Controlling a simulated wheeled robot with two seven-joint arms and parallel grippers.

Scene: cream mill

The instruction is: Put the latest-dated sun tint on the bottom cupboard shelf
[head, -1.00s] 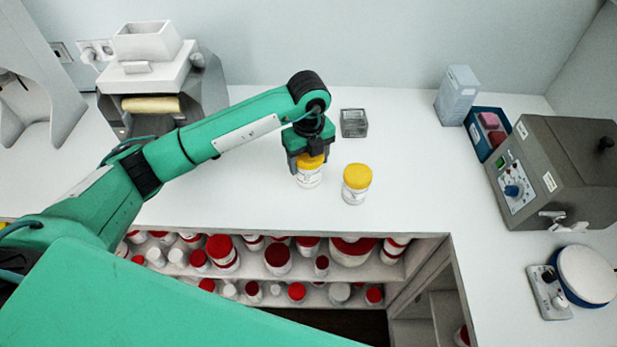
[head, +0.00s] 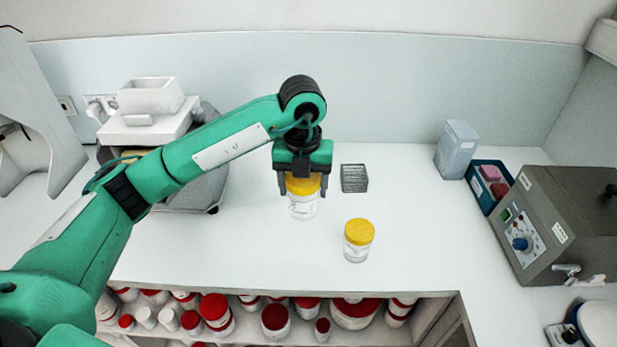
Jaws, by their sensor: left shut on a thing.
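My left gripper (head: 303,185) points down and is shut on a yellow-lidded white jar (head: 303,207), gripping it around the lid. The jar looks upright; I cannot tell for sure how far it is above the worktop. A second yellow-lidded jar (head: 357,248) stands on the worktop to the right and nearer. The labels are too small to read the dates. Below the worktop, an open cupboard shelf (head: 260,340) holds several red-lidded and white containers. The bottom shelf is out of view now. My right gripper is not in view.
A small grey wire basket (head: 354,178) stands right of the held jar. A pale box (head: 456,149), a blue tray (head: 489,184) with pink items and a grey machine (head: 560,225) stand at the right. A white-topped machine (head: 150,120) is at the back left. The worktop (head: 250,245) front is clear.

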